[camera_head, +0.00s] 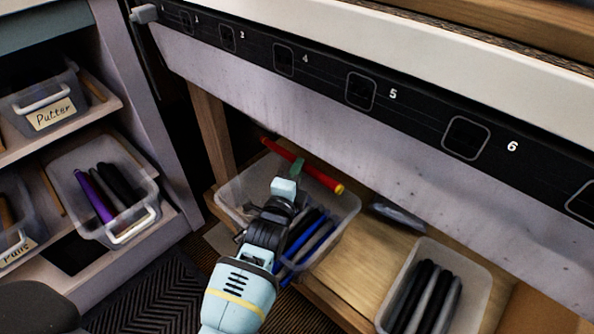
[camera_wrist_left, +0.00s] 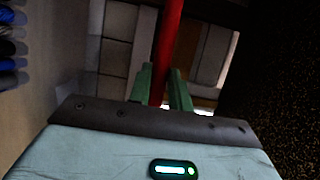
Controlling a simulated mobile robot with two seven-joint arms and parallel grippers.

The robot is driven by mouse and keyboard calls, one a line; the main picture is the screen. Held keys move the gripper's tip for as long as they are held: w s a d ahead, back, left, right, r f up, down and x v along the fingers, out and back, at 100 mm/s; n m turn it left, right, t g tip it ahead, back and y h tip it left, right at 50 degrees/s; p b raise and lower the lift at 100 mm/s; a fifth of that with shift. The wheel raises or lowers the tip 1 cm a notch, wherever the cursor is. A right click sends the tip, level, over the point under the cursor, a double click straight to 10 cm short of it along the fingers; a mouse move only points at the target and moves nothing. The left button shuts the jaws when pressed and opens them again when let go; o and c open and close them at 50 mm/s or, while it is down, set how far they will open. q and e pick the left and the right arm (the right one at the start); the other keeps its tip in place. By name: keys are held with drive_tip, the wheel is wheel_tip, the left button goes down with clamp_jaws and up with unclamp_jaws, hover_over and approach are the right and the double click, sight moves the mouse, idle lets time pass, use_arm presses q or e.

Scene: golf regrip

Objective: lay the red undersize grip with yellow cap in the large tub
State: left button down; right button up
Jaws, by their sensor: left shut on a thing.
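The red grip with a yellow cap (camera_head: 322,177) is in my left gripper (camera_head: 297,168), with its yellow end toward the lower right. In the left wrist view the red grip (camera_wrist_left: 168,40) runs up between the green fingers (camera_wrist_left: 160,88), which are shut on it. In the head view the grip is over a clear tub (camera_head: 345,213) under the bench, which holds blue and dark grips (camera_head: 305,235). I cannot tell how far above the tub it is. Another clear tub (camera_head: 478,292) with black and grey grips stands at the lower right. My right gripper is not in view.
The bench front (camera_head: 330,110) with numbered square openings overhangs the lower wooden shelf (camera_head: 365,280). A wooden leg (camera_head: 212,132) stands behind the tub. At left, a shelf unit holds a tub labelled Putter (camera_head: 52,115) and a tub of purple and black grips (camera_head: 150,212).

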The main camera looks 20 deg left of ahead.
use_arm(q)
drive_tip(key=shift+r, duration=0.1)
drive_tip(key=c, duration=1.2)
unclamp_jaws()
drive_tip(key=s+p, duration=0.3)
drive_tip(key=s, duration=0.4)
drive_tip(key=shift+s+d, duration=0.25)
drive_tip(key=shift+s, duration=0.15)
